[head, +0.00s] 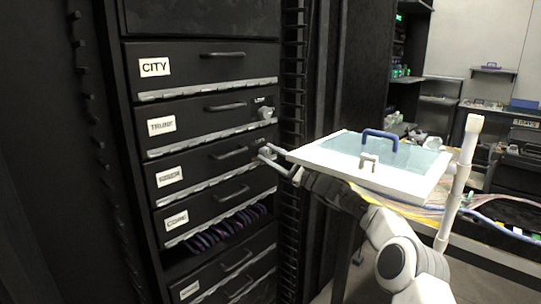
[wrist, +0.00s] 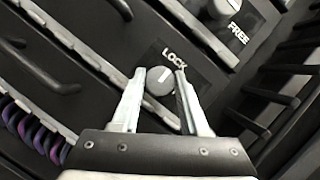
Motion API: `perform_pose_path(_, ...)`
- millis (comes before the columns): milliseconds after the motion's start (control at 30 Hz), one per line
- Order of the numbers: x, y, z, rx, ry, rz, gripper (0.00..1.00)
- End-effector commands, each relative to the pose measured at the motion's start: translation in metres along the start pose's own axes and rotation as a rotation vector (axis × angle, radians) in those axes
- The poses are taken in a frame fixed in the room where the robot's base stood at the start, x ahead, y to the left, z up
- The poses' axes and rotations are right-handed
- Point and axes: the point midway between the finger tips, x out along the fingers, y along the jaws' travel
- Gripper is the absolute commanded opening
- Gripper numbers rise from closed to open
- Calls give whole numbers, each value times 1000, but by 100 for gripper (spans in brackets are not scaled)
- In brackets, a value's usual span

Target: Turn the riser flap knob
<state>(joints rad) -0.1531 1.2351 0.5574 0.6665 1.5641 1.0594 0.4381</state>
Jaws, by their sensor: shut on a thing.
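The rack's third drawer from the top, with a small blurred label (head: 169,176), has a round grey knob (wrist: 159,82) at its right end, beside the word LOCK. A pale pointer line shows on the knob's face. My gripper (wrist: 162,76) is shut on this knob, one finger on each side. In the head view my gripper (head: 267,154) reaches the right end of that drawer, and its fingers hide most of the knob.
Another knob (head: 265,112) sits on the TRUNK drawer above; it shows beside the word FREE in the wrist view (wrist: 218,8). Drawer handles (head: 232,153) stick out nearby. A white-framed clear lid (head: 372,160) with a blue handle is at the right, above a bench with cables.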

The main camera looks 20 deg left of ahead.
Motion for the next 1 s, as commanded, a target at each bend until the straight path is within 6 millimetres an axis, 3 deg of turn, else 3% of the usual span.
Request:
perform_pose_path(267,0,-1,0,-3,1,-1,0)
perform_pose_path(300,0,-1,0,-3,1,-1,48)
perform_pose_path(467,0,0,0,-2,0,-1,74)
perform_pose_path(767,-1,0,0,-1,0,0,74)
perform_pose_path(1000,-19,-2,0,1,2,-1,74)
